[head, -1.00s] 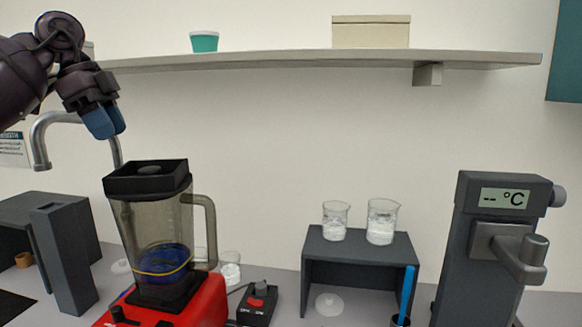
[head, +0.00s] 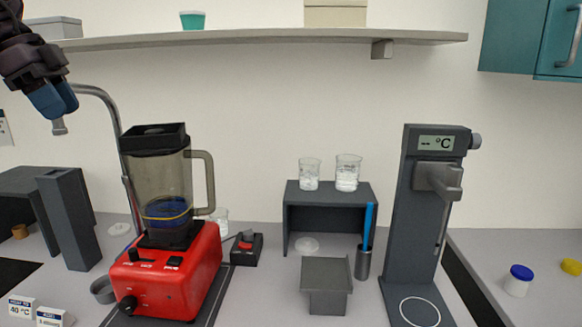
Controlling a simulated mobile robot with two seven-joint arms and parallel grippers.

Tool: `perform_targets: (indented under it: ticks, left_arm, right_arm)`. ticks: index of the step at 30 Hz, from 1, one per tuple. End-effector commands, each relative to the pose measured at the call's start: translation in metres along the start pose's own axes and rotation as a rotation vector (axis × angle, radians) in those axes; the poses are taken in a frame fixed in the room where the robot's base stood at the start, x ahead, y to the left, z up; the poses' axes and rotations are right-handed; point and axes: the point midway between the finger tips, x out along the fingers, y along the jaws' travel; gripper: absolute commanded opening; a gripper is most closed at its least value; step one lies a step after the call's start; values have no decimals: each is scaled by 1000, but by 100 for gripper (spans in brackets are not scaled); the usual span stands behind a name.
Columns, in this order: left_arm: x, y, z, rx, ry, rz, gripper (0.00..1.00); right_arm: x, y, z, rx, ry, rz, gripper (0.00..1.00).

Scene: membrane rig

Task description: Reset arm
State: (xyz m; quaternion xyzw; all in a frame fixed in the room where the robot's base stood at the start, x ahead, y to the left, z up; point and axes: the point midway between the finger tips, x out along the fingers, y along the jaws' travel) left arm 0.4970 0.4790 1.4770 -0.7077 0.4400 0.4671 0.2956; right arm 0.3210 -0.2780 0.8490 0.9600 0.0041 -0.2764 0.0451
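My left gripper (head: 54,101) is at the upper left of the head view, high above the bench and beside the metal tap spout. Its blue fingertips point down and overlap in this view, so I cannot tell whether they are apart. No object shows at its fingertips. My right gripper is not in view.
A red blender (head: 170,275) with a lidded jug stands below right of my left gripper. A shelf (head: 270,40) runs along the wall. A grey stand (head: 332,205) bears two beakers. A temperature device (head: 408,235) stands right of it. Small jars (head: 518,282) sit far right.

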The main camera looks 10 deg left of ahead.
Motion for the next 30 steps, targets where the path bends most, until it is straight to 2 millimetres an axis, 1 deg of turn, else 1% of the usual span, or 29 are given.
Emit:
perform_targets:
  ticks: [1, 5, 6, 8, 13, 15, 18, 21, 24, 28, 30]
  left_arm:
    - [23, -3, -10, 53, 44, 23, 38]
    - [63, -6, -33, 173, 169, 44, 38]
    - [76, -7, -41, 210, 213, 49, 38]
    - [96, -6, -53, 263, 286, 55, 38]
    - [156, 3, -89, 404, 547, 51, 38]
    - [178, 9, -104, 443, 671, 32, 38]
    - [206, 18, -121, 471, 844, -14, 38]
    - [228, 26, -134, 465, 1006, -85, 38]
    - [246, 33, -141, 425, 1149, -176, 38]
    - [266, 37, -142, 326, 1292, -322, 38]
    - [275, 38, -139, 253, 1345, -409, 38]
  right_arm:
    - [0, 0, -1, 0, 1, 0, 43]
    - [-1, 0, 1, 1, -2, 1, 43]
    - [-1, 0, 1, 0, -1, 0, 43]
    - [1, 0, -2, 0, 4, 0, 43]
    - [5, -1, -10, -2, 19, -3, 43]
    - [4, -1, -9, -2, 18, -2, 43]
    - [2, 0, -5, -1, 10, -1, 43]
    - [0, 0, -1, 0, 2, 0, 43]
    - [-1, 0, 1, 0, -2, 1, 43]
    - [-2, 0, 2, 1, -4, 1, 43]
    - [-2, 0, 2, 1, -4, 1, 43]
